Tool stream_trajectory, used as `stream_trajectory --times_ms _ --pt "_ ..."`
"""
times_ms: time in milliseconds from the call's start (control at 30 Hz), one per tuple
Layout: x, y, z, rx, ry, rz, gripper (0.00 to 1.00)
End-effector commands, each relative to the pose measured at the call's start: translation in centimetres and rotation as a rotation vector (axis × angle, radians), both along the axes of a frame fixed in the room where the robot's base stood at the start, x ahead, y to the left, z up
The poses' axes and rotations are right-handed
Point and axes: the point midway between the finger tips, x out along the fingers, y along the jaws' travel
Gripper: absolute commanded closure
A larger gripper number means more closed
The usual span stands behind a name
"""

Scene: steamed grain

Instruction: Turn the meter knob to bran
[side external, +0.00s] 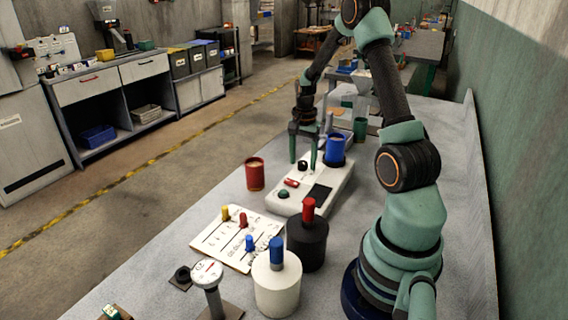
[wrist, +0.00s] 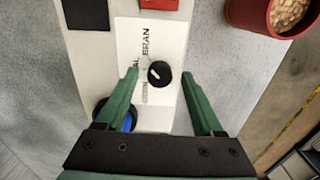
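The meter knob (wrist: 162,80) is a round black knob with a white mark, on a white label plate (wrist: 158,112) of the white meter (side external: 284,206). The label shows a word that seems to read BRAN and a second, partly covered word ending in "AL". The white mark lies on the knob's upper-left side in the wrist view; I cannot tell exactly which word it points to. My gripper (wrist: 161,74) is open, with one green finger on each side of the knob and visible gaps. In the side view my gripper (side external: 303,164) points down over the meter.
A blue cup (side external: 335,149) stands at the meter's far end, close to my gripper. A red cup of grain (side external: 254,174) stands left of the meter. A black canister (side external: 307,243), a white canister (side external: 277,288) and a card with pegs (side external: 232,247) are nearer.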

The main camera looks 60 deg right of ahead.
Motion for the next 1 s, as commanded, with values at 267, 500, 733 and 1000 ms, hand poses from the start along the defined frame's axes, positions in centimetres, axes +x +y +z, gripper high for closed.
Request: stream_trajectory --times_ms 267,500,733,1000 --pt "0.0 0.0 1.4 -0.002 -0.002 0.001 0.31" --pt "0.1 -0.1 6.2 -0.004 -0.004 0.001 0.31" --pt "0.0 0.0 10.2 -0.002 -0.003 0.000 0.31" --pt "0.0 0.0 12.1 0.000 0.000 0.000 0.31"
